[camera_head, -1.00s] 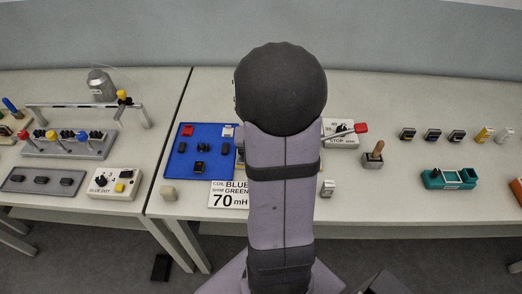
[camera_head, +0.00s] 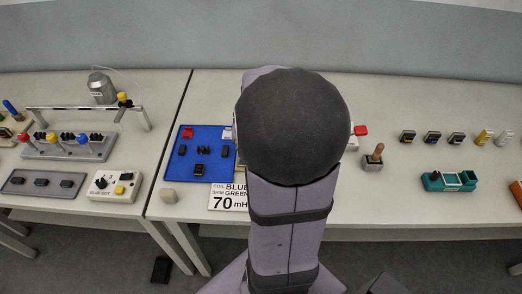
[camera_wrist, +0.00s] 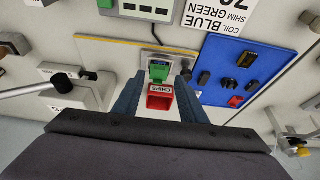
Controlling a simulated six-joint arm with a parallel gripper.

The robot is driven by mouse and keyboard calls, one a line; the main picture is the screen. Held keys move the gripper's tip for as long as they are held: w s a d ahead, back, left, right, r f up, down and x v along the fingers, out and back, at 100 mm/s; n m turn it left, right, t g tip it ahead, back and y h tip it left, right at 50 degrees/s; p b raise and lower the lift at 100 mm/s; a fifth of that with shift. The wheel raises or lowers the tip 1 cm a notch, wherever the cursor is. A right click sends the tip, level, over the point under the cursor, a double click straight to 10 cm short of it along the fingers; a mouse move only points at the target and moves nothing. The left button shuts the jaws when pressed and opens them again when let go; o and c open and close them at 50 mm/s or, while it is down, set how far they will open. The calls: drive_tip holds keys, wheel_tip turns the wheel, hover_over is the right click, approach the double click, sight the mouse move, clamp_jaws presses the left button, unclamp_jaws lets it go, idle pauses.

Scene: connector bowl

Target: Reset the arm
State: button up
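My gripper (camera_wrist: 158,98) shows in the wrist view as two blue fingers spread apart, with no object seen clamped between them. Beyond the fingertips, in the gap between them, are a red tray labelled CHIPS (camera_wrist: 160,97) and a green part (camera_wrist: 159,71) beside it. In the head view my own arm stands in front of the middle of the bench and hides my gripper and the area behind it.
A blue board (camera_head: 187,168) with small dark parts and a red part lies left of my arm. A printed label card (camera_head: 229,203) lies in front of it. A wooden-handled tool in a block (camera_head: 373,158) and a teal holder (camera_head: 449,181) stand to the right.

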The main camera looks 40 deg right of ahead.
drive_tip(key=shift+v, duration=0.85)
drive_tip(key=s+a+f+g, duration=0.1)
drive_tip(key=s+a, duration=0.1)
drive_tip(key=s+a+f+n+y, duration=0.1)
drive_tip(key=s+a, duration=0.1)
drive_tip(key=s+a+f+n+g+y, duration=0.1)
drive_tip(key=s+a, duration=0.1)
drive_tip(key=shift+s+a+f+g, duration=0.25)
drive_tip(key=shift+a+f+g, duration=0.05)
drive_tip(key=shift+f, duration=0.05)
drive_tip(key=a+n+y, duration=0.1)
drive_tip(key=a+n, duration=0.6)
drive_tip(key=a, duration=0.8)
drive_tip(key=shift+a+f+g, duration=0.3)
drive_tip(key=shift+f, duration=0.15)
wheel_tip(320, 180, down, 58)
drive_tip(key=b, duration=5.8)
